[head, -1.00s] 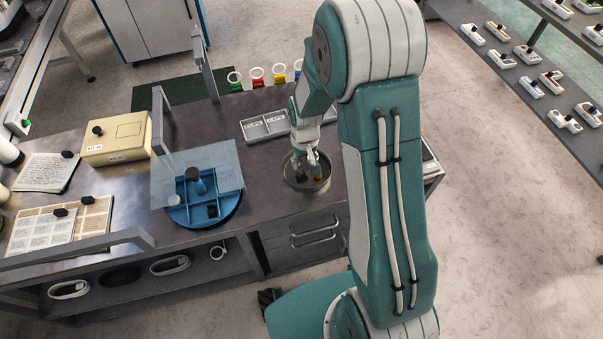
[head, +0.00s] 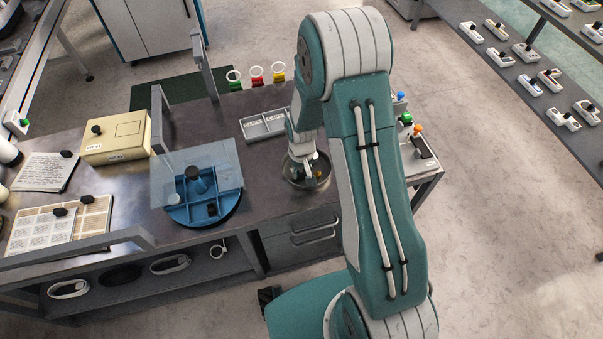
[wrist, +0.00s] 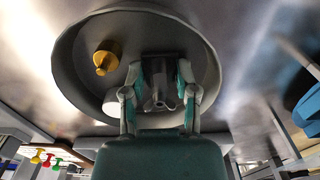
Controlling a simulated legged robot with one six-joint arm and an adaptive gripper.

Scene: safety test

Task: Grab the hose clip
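A round grey dish (head: 292,183) stands on the dark bench, with my gripper (head: 302,170) reaching down into it. In the wrist view, my gripper (wrist: 158,78) has its two teal-tipped fingers spread apart, one on each side of a dark grey piece (wrist: 160,98). This piece appears to be the hose clip; its far part is in shadow, and I cannot tell if the fingers touch it. A yellow-orange knobbed piece (wrist: 106,57) lies in the dish to the left of my fingers; it shows in the head view too (head: 319,173).
A blue round tray (head: 232,207) with a clear cover (head: 225,158) is left of the dish. A grey compartment tray (head: 262,125) lies behind it. Red (head: 257,81) and green (head: 235,85) holders line the far edge. A beige box (head: 117,140) is farther left.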

